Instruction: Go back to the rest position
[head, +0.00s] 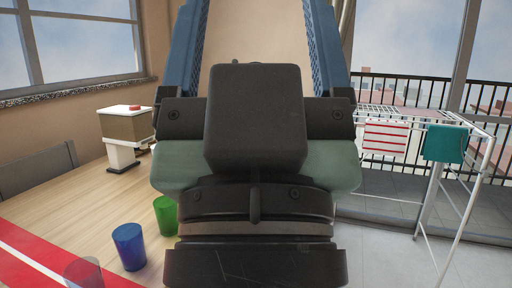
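My gripper (256,25) is in the middle of the head view, very close to the camera, and points up and away. Its two blue fingers stand wide apart, with only bare wall showing between them. The fingertips run out of the top of the picture. The dark wrist and palm hide the middle of the room and part of the table.
A wooden table (95,205) at left bears green (166,214), blue (129,246) and clear (84,273) cups, a red-and-white cloth (35,262) and a box-topped device (126,127). A chair (40,170) is beyond. A drying rack (466,196) stands at right on tiles.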

